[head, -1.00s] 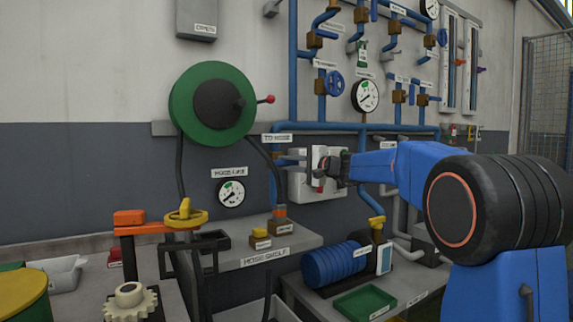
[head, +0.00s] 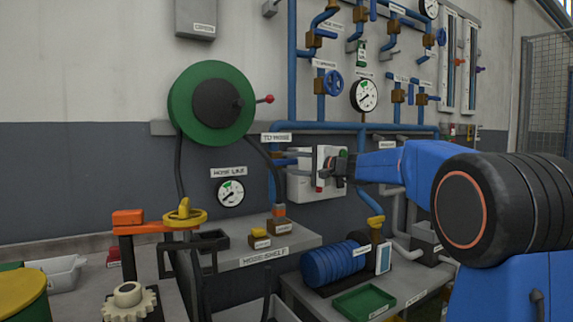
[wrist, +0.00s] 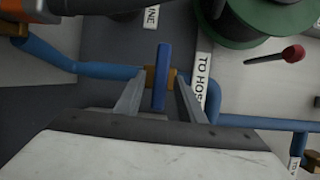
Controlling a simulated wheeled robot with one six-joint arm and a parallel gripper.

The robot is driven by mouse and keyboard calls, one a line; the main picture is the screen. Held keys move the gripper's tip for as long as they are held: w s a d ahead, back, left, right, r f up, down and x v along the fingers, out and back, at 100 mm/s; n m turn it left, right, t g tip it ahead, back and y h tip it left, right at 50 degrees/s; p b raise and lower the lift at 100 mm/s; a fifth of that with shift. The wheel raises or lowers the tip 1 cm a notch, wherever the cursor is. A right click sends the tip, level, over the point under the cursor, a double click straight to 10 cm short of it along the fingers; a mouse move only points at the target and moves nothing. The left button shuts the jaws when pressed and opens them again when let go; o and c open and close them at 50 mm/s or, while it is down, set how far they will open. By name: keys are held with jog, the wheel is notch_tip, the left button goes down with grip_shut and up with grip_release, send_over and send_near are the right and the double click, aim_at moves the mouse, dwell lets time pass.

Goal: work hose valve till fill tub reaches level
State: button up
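The hose valve's blue lever (wrist: 162,80) stands on a brass body (wrist: 150,76) in the wrist view, beside the "TO HOSE" label (wrist: 202,80). My gripper (wrist: 160,88) is open, with one finger on each side of the lever and a gap visible on both sides. In the head view my gripper (head: 333,170) is at the wall, right of the "TO HOSE" label (head: 277,138); the lever is not clear there. The hose line gauge (head: 231,193) hangs below the green reel (head: 211,103). I cannot pick out the fill tub or its level.
A hose shelf (head: 262,251) juts out below the gauge. A yellow handwheel (head: 185,215) on an orange-topped stand is at the left. A green tray (head: 365,302) and a blue ribbed motor (head: 335,264) sit on the lower bench. Blue pipes run close around my gripper.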

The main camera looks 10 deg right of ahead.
jog(key=v, duration=1.5)
jog(key=shift+s+d, duration=0.1)
jog(key=shift+s, duration=0.05)
jog(key=s+a+f+n+g+h, duration=0.25)
jog(key=s+a+f, duration=0.35)
jog(key=s+f, duration=0.35)
jog(key=s+a+f+n+g+h, duration=0.15)
jog(key=s+a+f+g, duration=0.25)
jog(key=s+a+f, duration=0.5)
jog(key=s+d+f+n+g+h, duration=0.1)
jog(key=s+d+f+n+h, duration=0.2)
jog(key=s+f, duration=0.6)
jog(key=s+d+f+n+g+h, duration=0.1)
jog(key=s+d+f+n+h, duration=0.2)
jog(key=s+d+f, duration=0.4)
jog(key=s+f+h, duration=0.1)
jog(key=s+f, duration=0.2)
jog(key=s, duration=0.5)
jog(key=shift+s+d+h, duration=0.2)
jog(key=shift+s+h, duration=0.2)
jog(key=shift+o, duration=0.3)
jog(key=shift+f, duration=0.1)
